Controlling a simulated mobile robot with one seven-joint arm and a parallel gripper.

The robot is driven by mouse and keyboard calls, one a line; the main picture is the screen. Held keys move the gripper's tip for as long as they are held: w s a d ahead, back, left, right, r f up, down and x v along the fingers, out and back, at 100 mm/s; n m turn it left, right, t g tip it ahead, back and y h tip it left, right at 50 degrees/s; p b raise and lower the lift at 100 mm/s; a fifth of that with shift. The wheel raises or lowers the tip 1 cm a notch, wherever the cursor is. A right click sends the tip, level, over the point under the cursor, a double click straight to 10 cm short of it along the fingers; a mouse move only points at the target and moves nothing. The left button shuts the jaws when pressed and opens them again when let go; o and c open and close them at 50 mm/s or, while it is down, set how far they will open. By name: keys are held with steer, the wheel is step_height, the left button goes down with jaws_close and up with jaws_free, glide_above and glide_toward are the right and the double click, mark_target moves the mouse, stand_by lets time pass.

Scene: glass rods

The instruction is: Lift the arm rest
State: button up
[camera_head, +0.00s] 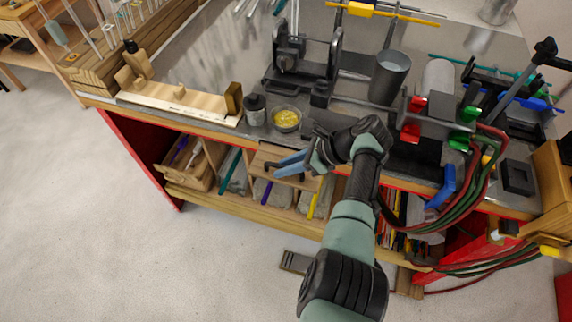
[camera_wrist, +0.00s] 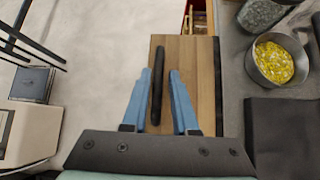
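The arm rest looks like a flat wooden board (camera_head: 266,155) at the front edge of the workbench. In the wrist view the board (camera_wrist: 198,75) carries a dark bar-shaped handle (camera_wrist: 157,88). My gripper (camera_head: 279,167) is at the board, its blue fingers pointing left in the head view. In the wrist view my gripper (camera_wrist: 160,73) is open, with one finger on each side of the dark bar. A gap shows between the bar and each finger. The depth between fingertips and bar is hard to tell.
A bowl of yellow bits (camera_head: 286,119) and a dark jar (camera_head: 255,109) stand on the bench (camera_head: 190,128) behind the board. A burner with red and green parts (camera_head: 430,120) and hoses are to the right. Drawers sit below. The floor (camera_head: 90,210) at left is clear.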

steer(key=b+v, duration=0.1)
steer(key=v, duration=1.2)
steer(key=shift+b, duration=0.4)
